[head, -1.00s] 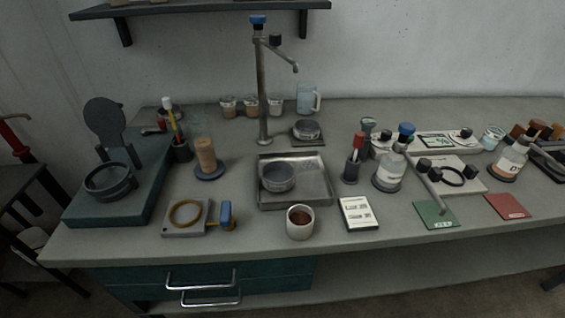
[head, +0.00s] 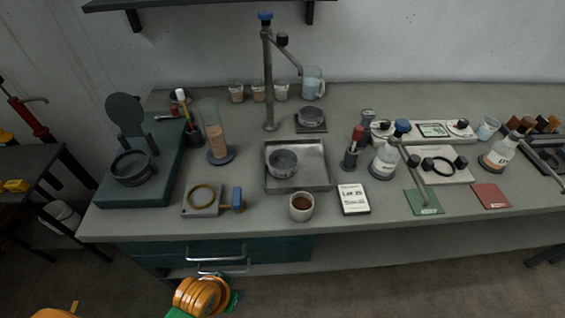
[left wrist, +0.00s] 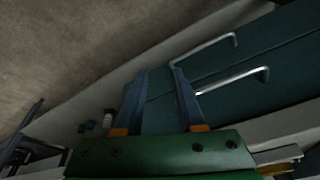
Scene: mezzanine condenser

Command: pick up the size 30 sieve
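No size marking is readable, so I cannot tell which vessel is the size 30 sieve. A dark round sieve-like pan (head: 132,168) sits on the teal stand at the left of the bench. A grey round pan (head: 283,162) sits in the metal tray (head: 312,180), and another (head: 311,116) is on a small plate behind it. My left gripper (left wrist: 160,72) is open and empty in the left wrist view, its blue fingers apart before the drawer fronts. In the head view only orange and green parts of my arm show at the bottom. My right gripper is not in view.
Drawer handles (head: 216,257) stick out below the bench front. A brown mug (head: 302,207), a card (head: 353,199) and a ring on a plate (head: 202,198) stand near the front edge. A tall tap (head: 268,80) rises behind the tray.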

